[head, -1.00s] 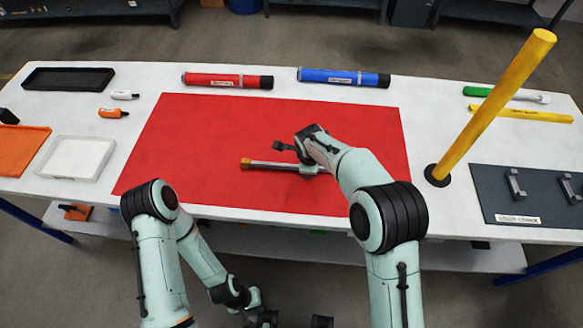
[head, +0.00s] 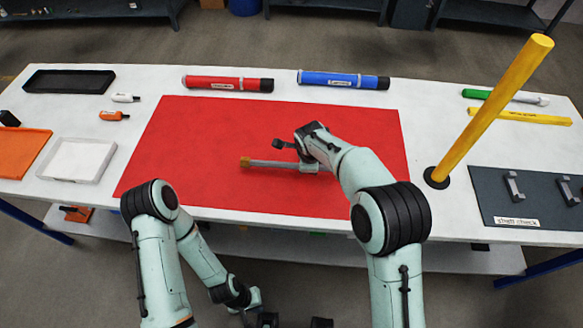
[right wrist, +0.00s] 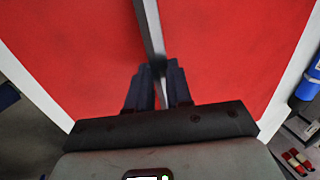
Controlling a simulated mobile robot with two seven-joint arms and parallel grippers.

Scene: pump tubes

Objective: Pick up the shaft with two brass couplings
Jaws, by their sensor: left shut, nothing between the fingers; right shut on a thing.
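I cannot tell whether the shaft touches the mat. My left gripper (head: 294,321) is shut and empty, low at the bottom edge of the head view, in front of the table.
A yellow post (head: 490,110) stands right of the red mat (head: 200,140). A dark plate with two brackets (head: 514,187) lies at the far right. Red (head: 228,84) and blue (head: 343,78) tubes lie behind the mat; trays (head: 77,160) sit at left. The mat's left half is clear.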

